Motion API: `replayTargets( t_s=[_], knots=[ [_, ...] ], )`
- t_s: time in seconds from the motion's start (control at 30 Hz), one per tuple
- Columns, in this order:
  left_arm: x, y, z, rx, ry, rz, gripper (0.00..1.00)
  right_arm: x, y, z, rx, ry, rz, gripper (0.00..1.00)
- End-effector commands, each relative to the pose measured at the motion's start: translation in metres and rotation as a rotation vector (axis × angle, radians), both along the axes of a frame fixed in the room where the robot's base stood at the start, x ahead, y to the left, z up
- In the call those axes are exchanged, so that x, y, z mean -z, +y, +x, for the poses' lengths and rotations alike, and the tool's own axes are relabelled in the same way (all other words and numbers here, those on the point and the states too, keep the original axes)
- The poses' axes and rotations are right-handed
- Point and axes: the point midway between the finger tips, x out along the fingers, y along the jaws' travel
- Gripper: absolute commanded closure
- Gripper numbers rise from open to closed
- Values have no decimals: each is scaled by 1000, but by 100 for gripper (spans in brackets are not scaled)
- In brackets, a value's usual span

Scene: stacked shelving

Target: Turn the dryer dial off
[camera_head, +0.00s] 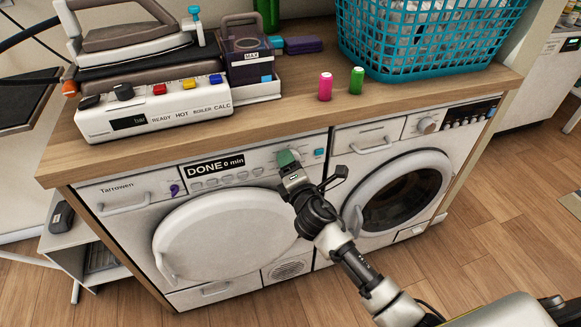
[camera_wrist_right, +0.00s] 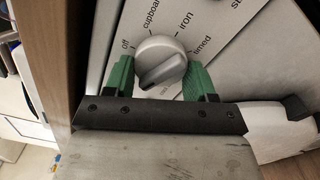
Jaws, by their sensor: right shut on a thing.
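The dryer (camera_head: 225,233) is the left machine under the counter, with a white round door. Its display (camera_head: 215,167) reads "DONE 0 min". My right gripper (camera_head: 288,160) is at the dryer's control panel, right of the display, and its green fingers hide the dial there. In the right wrist view the dial (camera_wrist_right: 160,57) is a grey round knob with a raised ridge, between the two green fingers of my right gripper (camera_wrist_right: 160,80). The fingers are shut on the dial. Labels "off", "cupboard", "iron" and "timed" surround it. I cannot tell which label it points to. My left gripper is not in view.
A second machine (camera_head: 402,186) with a dark round window stands to the right. On the wooden counter (camera_head: 290,103) are a steam iron (camera_head: 130,45) on its station, a teal laundry basket (camera_head: 425,38), and pink (camera_head: 325,87) and green (camera_head: 357,80) spools.

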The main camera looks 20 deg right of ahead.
Motion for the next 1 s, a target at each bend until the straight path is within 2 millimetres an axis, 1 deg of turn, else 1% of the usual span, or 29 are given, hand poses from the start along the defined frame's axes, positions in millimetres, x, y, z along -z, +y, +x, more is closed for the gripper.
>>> replayTargets(
  t_s=[0.23,0.53,0.7,0.8,1.0],
  knots=[
    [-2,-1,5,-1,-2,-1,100,0,0,0,2,10,237,68],
    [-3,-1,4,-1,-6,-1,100,-2,0,0,3,21,522,68],
    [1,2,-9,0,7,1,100,-3,0,0,3,27,682,68],
    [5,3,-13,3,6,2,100,-4,0,0,2,29,775,68],
    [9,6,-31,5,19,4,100,-5,0,0,2,35,938,68]
  ],
)
